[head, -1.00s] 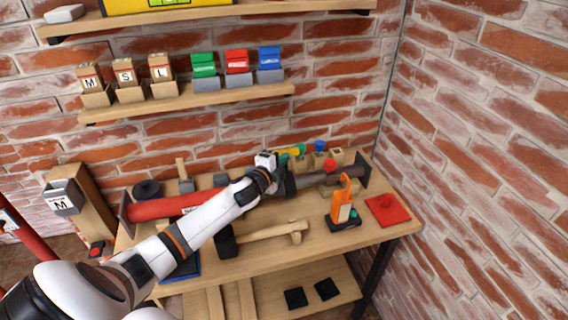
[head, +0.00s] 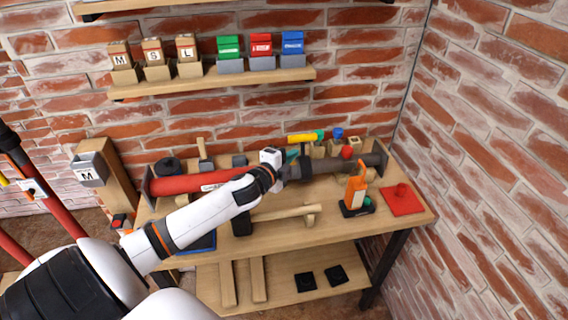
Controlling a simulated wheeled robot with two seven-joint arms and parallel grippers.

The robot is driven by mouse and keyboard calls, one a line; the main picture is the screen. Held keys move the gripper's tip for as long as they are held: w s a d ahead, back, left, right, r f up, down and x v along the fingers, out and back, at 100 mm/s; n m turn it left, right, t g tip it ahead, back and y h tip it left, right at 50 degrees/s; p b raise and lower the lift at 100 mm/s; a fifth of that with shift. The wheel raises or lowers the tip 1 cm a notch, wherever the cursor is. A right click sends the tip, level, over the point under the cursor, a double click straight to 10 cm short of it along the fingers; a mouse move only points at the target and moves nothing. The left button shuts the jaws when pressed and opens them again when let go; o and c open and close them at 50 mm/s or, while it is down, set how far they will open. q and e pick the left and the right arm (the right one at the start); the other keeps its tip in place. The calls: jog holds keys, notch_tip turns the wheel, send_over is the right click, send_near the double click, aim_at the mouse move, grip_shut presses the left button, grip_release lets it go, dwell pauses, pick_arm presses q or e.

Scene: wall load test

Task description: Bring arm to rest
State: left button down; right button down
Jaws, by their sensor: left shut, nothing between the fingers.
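My left arm comes in from the lower left and reaches over the wooden workbench (head: 370,225). My left gripper (head: 305,168) is at its end, dark and small, in front of the dark pipe (head: 335,166) at the back of the bench. Its fingers are shut with nothing seen between them. I cannot tell whether it touches the pipe. My right gripper is not in view.
A red cylinder (head: 185,184), a hammer (head: 285,213), an orange tool on a dark base (head: 356,187) and a red plate (head: 402,200) lie on the bench. A shelf (head: 215,83) with several boxes hangs above. A brick wall (head: 490,150) stands right.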

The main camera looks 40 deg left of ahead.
pick_arm(q)
jog(key=shift+s+d+r, duration=0.1)
jog(key=shift+s+r, duration=0.05)
jog(key=shift+s, duration=0.45)
jog(key=shift+s+d+r, duration=0.1)
jog(key=shift+s+r, duration=0.1)
jog(key=shift+s, duration=0.45)
jog(key=shift+s+d+r, duration=0.1)
jog(key=shift+s+r, duration=0.05)
jog(key=shift+s, duration=0.45)
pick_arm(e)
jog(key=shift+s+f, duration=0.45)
